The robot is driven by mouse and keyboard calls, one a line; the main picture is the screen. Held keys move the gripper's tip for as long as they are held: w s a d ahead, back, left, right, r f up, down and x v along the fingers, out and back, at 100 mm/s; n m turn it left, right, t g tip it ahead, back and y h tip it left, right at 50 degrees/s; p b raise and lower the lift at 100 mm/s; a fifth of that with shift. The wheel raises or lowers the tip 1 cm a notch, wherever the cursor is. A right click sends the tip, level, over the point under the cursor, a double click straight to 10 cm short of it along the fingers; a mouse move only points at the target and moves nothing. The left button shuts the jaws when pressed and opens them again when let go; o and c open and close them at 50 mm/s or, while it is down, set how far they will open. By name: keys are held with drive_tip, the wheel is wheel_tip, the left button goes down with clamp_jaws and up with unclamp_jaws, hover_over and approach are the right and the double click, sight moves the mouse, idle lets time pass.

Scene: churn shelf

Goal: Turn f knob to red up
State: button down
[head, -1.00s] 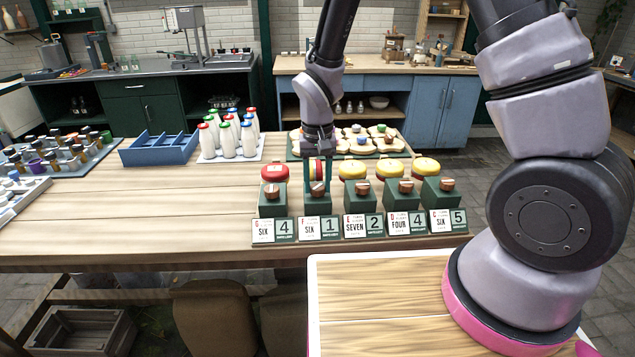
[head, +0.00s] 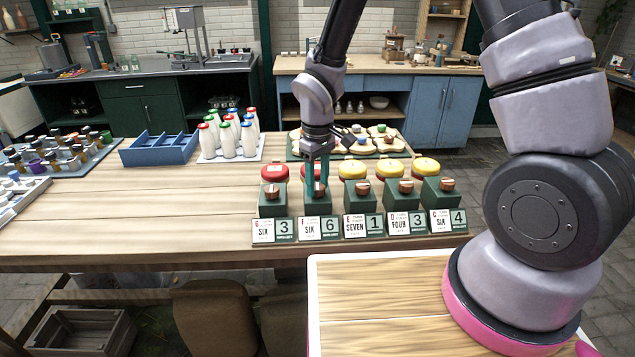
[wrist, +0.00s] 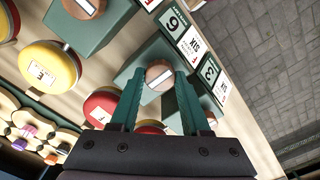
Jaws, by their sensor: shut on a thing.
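The f knob (wrist: 159,73) is a round copper-brown knob with a pale stripe on a green block, second from left in the row. Its block (head: 317,207) shows in the head view, where my fingers hide much of the knob. My gripper (wrist: 157,84) has its two green fingers on either side of the knob, shut on it. In the head view my gripper (head: 317,190) reaches down from above. The disc marked F (wrist: 101,106) lies behind the block with its red face up; my fingers partly cover it.
Neighbouring knobs on green blocks stand close on both sides, such as the E knob (head: 362,187). The G disc (head: 275,173) is red; the E disc (head: 353,168) is yellow on top. Number cards (head: 330,227) line the front. Milk bottles (head: 228,137) stand behind left.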

sight(318, 186)
drive_tip(key=shift+n, duration=0.3)
drive_tip(key=shift+c, duration=1.8)
unclamp_jaws()
wheel_tip(318, 186, up, 11)
drive_tip(key=shift+f, duration=0.1)
